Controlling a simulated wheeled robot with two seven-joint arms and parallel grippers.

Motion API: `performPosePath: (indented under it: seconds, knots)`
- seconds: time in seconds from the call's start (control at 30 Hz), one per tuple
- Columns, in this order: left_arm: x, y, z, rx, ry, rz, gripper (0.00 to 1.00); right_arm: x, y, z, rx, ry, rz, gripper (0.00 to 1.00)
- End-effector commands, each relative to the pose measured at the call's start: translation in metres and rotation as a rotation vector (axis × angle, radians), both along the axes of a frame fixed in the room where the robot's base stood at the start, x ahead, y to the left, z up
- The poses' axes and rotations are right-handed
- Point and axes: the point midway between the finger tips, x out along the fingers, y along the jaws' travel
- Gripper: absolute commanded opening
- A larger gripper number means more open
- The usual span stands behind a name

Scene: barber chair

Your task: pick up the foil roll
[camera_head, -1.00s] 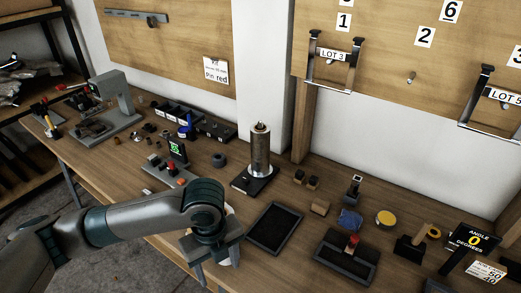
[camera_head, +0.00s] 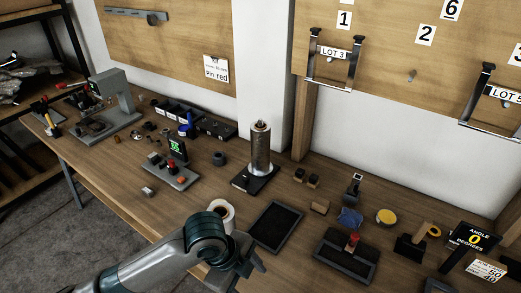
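A pale roll with a dark central hole (camera_head: 229,211) lies on the bench near its front edge; it appears to be the foil roll. My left gripper (camera_head: 242,274) is just in front of the roll, at the bottom of the head view. Its fingers look spread and empty, with the near finger partly cut off by the frame. I cannot tell its exact height above the bench. My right gripper is not in view.
A metal cylinder (camera_head: 261,148) stands on a black base behind the roll. Several small parts crowd the bench's right side.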

Motion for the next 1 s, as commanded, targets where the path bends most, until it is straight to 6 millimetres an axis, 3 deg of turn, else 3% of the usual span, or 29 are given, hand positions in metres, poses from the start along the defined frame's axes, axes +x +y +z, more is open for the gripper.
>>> performPosePath:
  seconds: [0.17,0.37,0.6,1.0]
  knots:
    - [-0.009,-0.013,-0.021,-0.137,0.055,0.292,0.59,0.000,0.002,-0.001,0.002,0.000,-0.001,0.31]
    - [-0.016,0.000,-0.048,-0.237,0.121,0.651,0.59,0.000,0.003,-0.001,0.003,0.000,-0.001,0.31]
    - [-0.035,0.041,-0.087,-0.279,0.183,1.047,0.59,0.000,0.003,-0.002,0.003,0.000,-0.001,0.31]
    - [-0.073,0.108,-0.150,-0.241,0.217,1.461,0.59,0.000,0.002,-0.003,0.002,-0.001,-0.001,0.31]
